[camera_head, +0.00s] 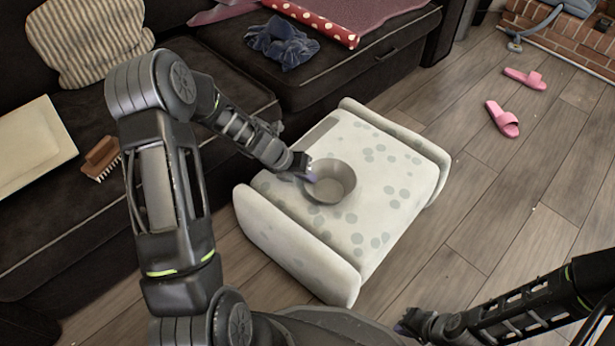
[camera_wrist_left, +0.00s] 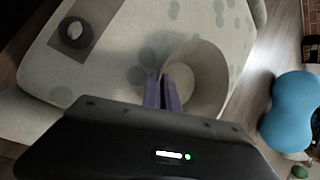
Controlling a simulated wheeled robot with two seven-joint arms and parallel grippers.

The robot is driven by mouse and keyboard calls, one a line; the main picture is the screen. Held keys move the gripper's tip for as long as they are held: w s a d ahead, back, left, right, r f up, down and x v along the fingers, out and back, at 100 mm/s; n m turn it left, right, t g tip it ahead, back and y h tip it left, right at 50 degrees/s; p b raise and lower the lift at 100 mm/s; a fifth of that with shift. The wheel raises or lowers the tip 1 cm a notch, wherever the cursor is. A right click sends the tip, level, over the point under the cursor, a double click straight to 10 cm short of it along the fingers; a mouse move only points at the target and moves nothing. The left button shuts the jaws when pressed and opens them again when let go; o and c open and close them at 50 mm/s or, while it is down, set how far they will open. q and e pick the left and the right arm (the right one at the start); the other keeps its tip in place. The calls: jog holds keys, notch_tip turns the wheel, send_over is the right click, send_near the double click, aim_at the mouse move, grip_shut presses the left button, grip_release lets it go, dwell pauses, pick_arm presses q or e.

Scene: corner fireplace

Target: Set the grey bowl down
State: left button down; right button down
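The grey bowl (camera_head: 330,183) is upright over the white spotted footstool (camera_head: 372,205). I cannot tell whether its base touches the top or hovers just above. My left gripper (camera_head: 308,177) is at the bowl's left rim. In the left wrist view its two purple fingertips (camera_wrist_left: 170,92) are close together on the wall of the bowl (camera_wrist_left: 207,80), pinching it. The contact is partly hidden by the gripper body. My right gripper (camera_head: 412,322) is low at the front right, away from the footstool, and its fingers are too unclear to read.
A dark sofa (camera_head: 185,120) stands behind and left, with a brush (camera_head: 102,158) and a cream board (camera_head: 35,140). Pink slippers (camera_head: 503,118) lie on the wooden floor. The footstool's right part is clear. A blue object (camera_wrist_left: 292,112) shows in the wrist view.

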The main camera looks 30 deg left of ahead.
pick_arm(q)
jog(key=c, duration=1.6)
grip_release()
jog(key=shift+c, duration=0.2)
jog(key=shift+s+a+r+p, duration=0.2)
jog(key=shift+r+p, duration=0.15)
jog(key=shift+r, duration=0.15)
jog(key=p+v, duration=0.5)
jog(key=v, duration=0.6)
